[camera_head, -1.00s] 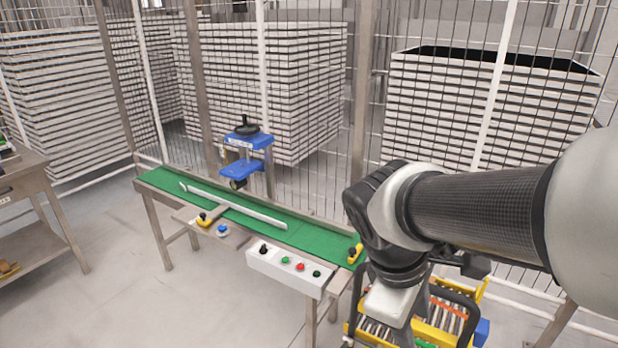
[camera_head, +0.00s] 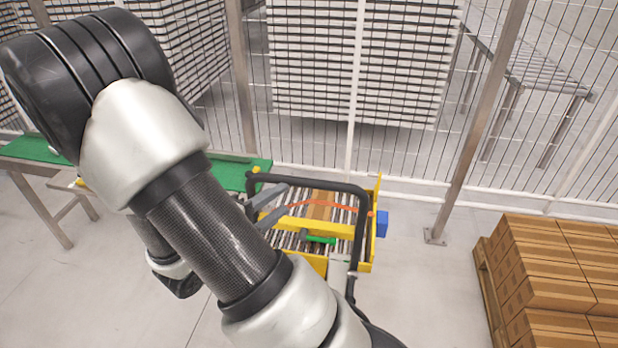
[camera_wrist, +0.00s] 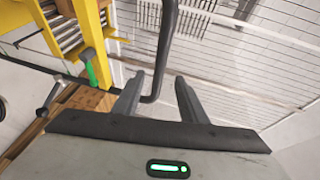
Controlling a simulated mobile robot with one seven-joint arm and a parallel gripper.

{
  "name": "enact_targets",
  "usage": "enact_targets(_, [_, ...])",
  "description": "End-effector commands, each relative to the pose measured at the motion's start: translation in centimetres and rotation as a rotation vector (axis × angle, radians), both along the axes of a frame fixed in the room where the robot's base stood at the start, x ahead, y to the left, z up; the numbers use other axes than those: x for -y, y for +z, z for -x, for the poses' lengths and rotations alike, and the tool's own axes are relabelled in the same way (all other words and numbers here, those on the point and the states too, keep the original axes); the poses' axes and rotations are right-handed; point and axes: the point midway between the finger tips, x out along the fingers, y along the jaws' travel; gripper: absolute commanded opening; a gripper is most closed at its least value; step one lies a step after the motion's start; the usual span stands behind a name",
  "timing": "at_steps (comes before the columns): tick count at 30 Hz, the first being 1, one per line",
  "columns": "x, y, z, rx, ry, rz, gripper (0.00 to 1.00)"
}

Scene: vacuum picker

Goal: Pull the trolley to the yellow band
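The trolley (camera_head: 352,231) has a yellow frame, metal rollers, an orange strip and a blue block on its right side. It stands at the right end of the green conveyor. Its black tube handle (camera_head: 318,182) arches over the near side; the handle also shows in the wrist view (camera_wrist: 166,45). My gripper (camera_head: 283,200) is at the left part of the handle. In the wrist view its fingers (camera_wrist: 158,92) are apart, with the black tube showing between them; I cannot tell whether they touch it. No yellow band on the floor is visible.
A pallet of brown cartons (camera_head: 548,262) stands at the right. Wire fencing (camera_head: 350,95) runs behind the trolley, with a post (camera_head: 480,120) footed to its right. The green conveyor (camera_head: 235,172) is to the left. Floor is clear between trolley and pallet.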

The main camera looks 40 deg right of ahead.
Motion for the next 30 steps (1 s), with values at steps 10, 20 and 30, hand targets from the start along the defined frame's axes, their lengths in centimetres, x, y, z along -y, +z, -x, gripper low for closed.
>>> enact_targets(10, [7.4, -1.5, -2.1, 0.003, -0.010, 0.000, 0.39])
enact_targets(20, [12.9, -2.5, -3.9, 0.003, -0.007, -0.002, 0.39])
enact_targets(30, [14.2, -2.7, -4.4, 0.004, -0.004, -0.002, 0.39])
